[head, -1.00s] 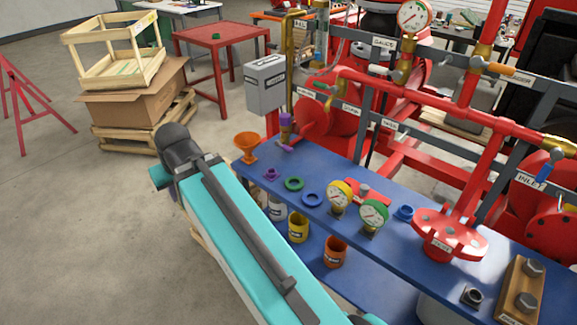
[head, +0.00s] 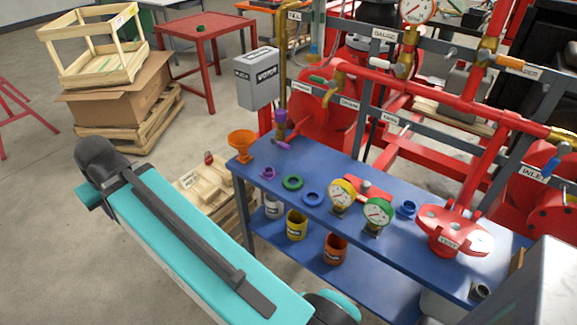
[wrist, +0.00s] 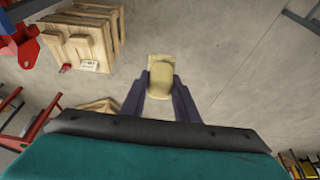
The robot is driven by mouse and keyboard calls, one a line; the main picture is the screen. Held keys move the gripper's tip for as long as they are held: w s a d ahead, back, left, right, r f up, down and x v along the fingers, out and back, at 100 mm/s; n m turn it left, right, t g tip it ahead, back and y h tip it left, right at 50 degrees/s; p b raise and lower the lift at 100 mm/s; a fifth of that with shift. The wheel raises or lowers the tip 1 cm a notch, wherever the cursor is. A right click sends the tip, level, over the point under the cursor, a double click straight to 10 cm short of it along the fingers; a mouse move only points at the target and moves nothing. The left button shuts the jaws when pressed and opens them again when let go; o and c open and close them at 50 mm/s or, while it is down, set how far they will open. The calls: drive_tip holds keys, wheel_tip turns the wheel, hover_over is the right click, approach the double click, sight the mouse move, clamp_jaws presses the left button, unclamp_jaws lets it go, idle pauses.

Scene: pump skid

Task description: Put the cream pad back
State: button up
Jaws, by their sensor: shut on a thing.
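In the wrist view the cream pad (wrist: 161,67) is between the dark fingertips of my gripper (wrist: 160,88), which is shut on it. Bare grey floor shows behind the pad, and nothing is seen touching it except the fingers. My gripper and the pad are not visible in the head view, where only my teal arm crosses the lower left.
A pale wooden crate (head: 188,190) with a label and a small red item stands on the floor left of the blue bench (head: 330,172). The bench carries gauges, rings and a red flange (head: 452,232). A cardboard box (head: 115,95) sits on a pallet.

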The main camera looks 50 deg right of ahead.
idle(0.3)
drive_tip(key=s+d+f+b, duration=0.1)
drive_tip(key=s+d+b, duration=0.35)
drive_tip(key=d, duration=0.95)
drive_tip(key=s+d+f+b, duration=0.25)
drive_tip(key=s+d, duration=0.35)
drive_tip(key=d, duration=0.9)
drive_tip(key=s+d+b, duration=0.2)
drive_tip(key=s+d, duration=0.3)
drive_tip(key=s, duration=0.2)
drive_tip(key=s+d+b, duration=0.2)
drive_tip(key=s+d, duration=0.4)
drive_tip(key=s, duration=0.1)
drive_tip(key=s+d+f+b, duration=0.1)
drive_tip(key=s+d+b, duration=0.1)
drive_tip(key=s+d, duration=0.3)
drive_tip(key=shift+s+d+b, duration=0.2)
drive_tip(key=shift+s+b, duration=0.2)
drive_tip(key=shift+s, duration=1.2)
drive_tip(key=shift+w+d+r+p, duration=0.15)
drive_tip(key=shift+w+d+p, duration=0.1)
drive_tip(key=shift+p, duration=0.95)
drive_tip(key=p, duration=0.1)
drive_tip(key=d+p, duration=0.1)
drive_tip(key=p, duration=0.1)
drive_tip(key=shift+w+p, duration=0.25)
drive_tip(key=shift+p, duration=0.05)
